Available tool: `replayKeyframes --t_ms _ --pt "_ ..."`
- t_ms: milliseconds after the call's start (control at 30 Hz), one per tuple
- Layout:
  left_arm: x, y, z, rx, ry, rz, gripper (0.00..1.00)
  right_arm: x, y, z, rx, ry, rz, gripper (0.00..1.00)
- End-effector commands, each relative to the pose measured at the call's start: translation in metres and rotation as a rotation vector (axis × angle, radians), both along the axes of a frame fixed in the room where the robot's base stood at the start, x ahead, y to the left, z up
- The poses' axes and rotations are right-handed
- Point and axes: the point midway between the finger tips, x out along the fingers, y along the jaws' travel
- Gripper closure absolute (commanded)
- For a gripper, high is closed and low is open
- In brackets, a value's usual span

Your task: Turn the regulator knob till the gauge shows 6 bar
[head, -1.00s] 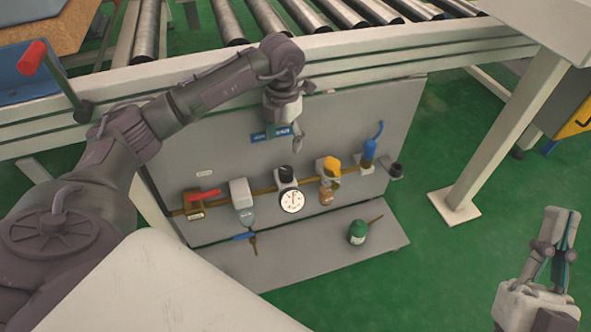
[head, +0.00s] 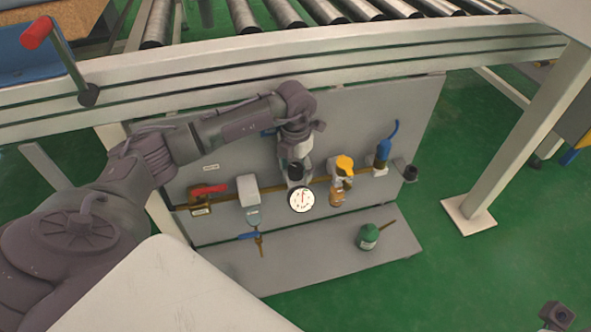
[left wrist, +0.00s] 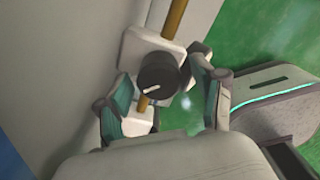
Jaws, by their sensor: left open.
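The black regulator knob (head: 296,172) sits on top of the regulator in the middle of the brass pipe, directly above the white round gauge (head: 301,200). The gauge's needle and numbers are too small to read. My left gripper (head: 297,158) reaches down to the knob from above. In the left wrist view the knob (left wrist: 158,73), with a pale line on its top, lies between the two teal-padded fingers (left wrist: 165,95). They are open, with gaps on both sides of it. Only a tip of my right gripper (head: 556,314) shows at the bottom right corner.
A red-handled valve (head: 208,192) and a grey-white filter unit (head: 249,194) are left of the regulator. A yellow-topped unit (head: 343,168) and a blue fitting (head: 384,150) are on its right. A green bottle (head: 368,236) stands on the shelf below. A roller conveyor frame (head: 330,62) runs above.

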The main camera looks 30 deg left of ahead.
Motion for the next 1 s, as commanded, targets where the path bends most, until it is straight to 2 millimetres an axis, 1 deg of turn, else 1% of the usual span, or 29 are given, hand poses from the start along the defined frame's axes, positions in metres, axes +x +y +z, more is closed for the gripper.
replayKeyframes --t_ms 167,200,467,500,533,633,867,1000 --pt "0.0 0.0 0.0 0.0 0.0 0.0 0.32 0.0 0.0 0.0 0.0 0.001 0.0 1.0" --pt "0.0 0.0 0.0 0.0 0.0 0.0 0.39 0.0 0.0 0.0 0.0 0.001 0.0 1.0" --pt "0.0 0.0 0.0 0.0 0.0 0.0 0.82 0.0 0.0 0.0 0.0 0.001 0.0 1.0" --pt "0.0 0.0 0.0 0.0 0.0 0.0 0.89 0.0 0.0 0.0 0.0 0.001 0.0 1.0" --pt "0.0 0.0 0.0 0.0 0.0 0.0 0.92 0.0 0.0 0.0 0.0 0.001 0.0 1.0" --pt "0.0 0.0 0.002 0.0 0.0 -0.026 0.92 0.0 0.0 0.003 -0.001 0.002 0.0 1.0" --pt "0.0 0.001 0.002 0.0 0.001 -0.228 0.92 0.0 0.0 0.012 -0.001 0.002 0.0 1.0" --pt "0.0 0.001 0.001 0.0 0.001 -0.264 0.92 0.0 0.0 0.011 0.0 0.001 0.0 1.0"
